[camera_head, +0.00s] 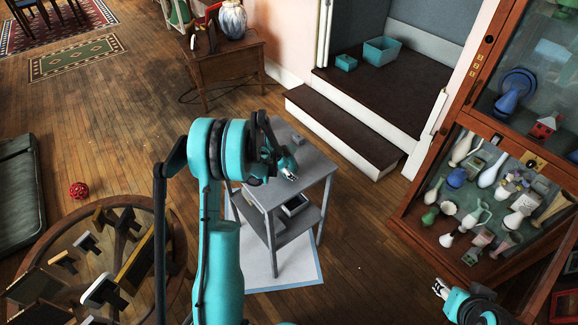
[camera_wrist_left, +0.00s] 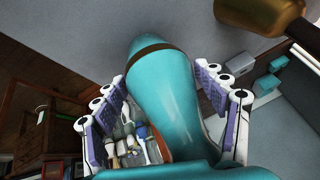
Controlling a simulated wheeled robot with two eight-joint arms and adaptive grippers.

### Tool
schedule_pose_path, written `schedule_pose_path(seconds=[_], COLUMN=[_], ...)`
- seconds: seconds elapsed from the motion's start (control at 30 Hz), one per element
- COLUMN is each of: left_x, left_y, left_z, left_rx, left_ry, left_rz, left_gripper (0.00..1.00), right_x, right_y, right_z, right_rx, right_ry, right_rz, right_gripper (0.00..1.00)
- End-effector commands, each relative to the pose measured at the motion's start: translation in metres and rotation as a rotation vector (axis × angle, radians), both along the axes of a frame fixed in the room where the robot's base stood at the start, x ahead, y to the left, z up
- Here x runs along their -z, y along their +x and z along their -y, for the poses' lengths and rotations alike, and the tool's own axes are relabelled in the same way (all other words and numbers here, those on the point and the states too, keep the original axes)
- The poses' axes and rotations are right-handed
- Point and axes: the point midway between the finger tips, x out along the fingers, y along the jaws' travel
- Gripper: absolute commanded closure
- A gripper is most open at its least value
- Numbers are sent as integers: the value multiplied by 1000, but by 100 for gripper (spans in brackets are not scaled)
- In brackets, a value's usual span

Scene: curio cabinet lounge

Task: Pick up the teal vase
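The teal vase (camera_wrist_left: 160,85), with a dark brown band near one end, fills the middle of the left wrist view. My left gripper (camera_wrist_left: 160,82) has its purple-padded fingers spread on both sides of it. A gap shows between the vase and the left-hand finger; contact on the other side is unclear. In the head view my left gripper (camera_head: 288,172) is over the small grey table (camera_head: 313,165). I cannot pick the vase out there from my teal arm. My right gripper (camera_head: 440,288) is at the lower right, away from the table, too small to read.
A brown-gold object (camera_wrist_left: 240,15) is close by at the wrist view's upper right. A small grey block (camera_head: 297,140) sits on the table's back edge. A glass cabinet (camera_head: 412,206) with several vases stands right; dark steps (camera_head: 345,130) rise behind. A round glass-topped table (camera_head: 60,235) is at left.

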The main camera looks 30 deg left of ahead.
Motion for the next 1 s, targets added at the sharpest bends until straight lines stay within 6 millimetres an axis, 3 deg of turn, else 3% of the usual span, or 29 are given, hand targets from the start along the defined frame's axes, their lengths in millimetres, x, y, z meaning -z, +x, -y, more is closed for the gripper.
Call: schedule_pose_path(seconds=[0.03,0.13,0.47,0.67,0.77,1.0], left_x=[0,0,-3,-23,-43,-76], left_y=[0,0,0,0,0,19], left_z=[0,0,0,0,0,52], left_rx=[0,0,0,0,0,7], left_ry=[0,0,-1,0,0,0], left_rz=[0,0,-1,0,0,0], left_gripper=[50,74,74,74,74,74], right_x=[0,0,-1,-12,-21,-39], right_y=[0,0,0,0,0,0], right_z=[0,0,0,0,0,0], right_rx=[0,0,0,0,0,0], right_ry=[0,0,0,0,0,0], right_rz=[0,0,0,0,0,0], right_gripper=[60,60,60,60,60,60])
